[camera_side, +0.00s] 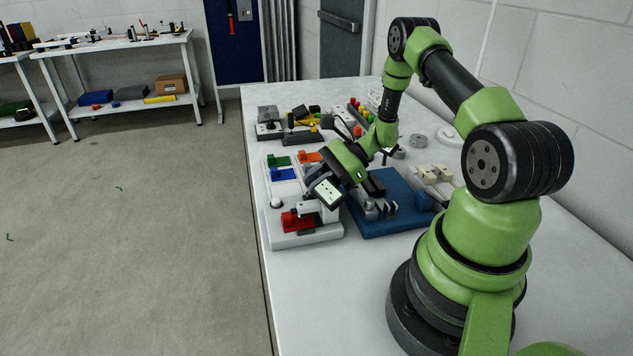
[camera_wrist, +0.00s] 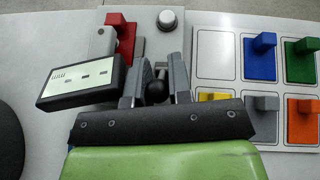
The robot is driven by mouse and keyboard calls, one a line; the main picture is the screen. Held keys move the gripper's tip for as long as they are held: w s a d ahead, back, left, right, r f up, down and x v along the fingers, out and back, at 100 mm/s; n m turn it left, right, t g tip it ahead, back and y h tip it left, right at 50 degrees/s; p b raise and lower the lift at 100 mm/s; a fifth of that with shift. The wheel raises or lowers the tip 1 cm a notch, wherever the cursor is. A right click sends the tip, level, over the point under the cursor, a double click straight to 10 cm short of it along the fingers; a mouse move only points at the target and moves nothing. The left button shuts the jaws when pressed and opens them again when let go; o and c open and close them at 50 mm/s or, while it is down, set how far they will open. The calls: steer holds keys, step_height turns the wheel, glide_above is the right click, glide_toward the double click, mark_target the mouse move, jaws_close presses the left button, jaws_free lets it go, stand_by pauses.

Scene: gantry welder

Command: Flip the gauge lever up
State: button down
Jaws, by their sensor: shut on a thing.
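The gauge (camera_wrist: 82,82) is a dark box with a pale face, tilted, at the left of the wrist view. In the side view the gauge (camera_side: 328,192) stands at the near end of a white panel. The gauge lever (camera_wrist: 156,77) shows as a dark rounded knob beside the gauge, between the two grey fingers. My gripper (camera_wrist: 155,80) is shut on this lever, one finger on each side. The lower part of the lever is hidden by the fingers and my gripper body. In the side view the fingers are mostly hidden behind the gauge.
A red block (camera_wrist: 121,35) and a white round knob (camera_wrist: 167,20) lie just beyond the fingers. Blue (camera_wrist: 260,57), green (camera_wrist: 301,58), yellow, grey and orange blocks sit in squares to the right. A blue fixture board (camera_side: 400,219) stands beside the panel.

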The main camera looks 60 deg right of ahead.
steer(key=c, duration=1.2)
jaws_free()
steer(key=shift+s, duration=0.1)
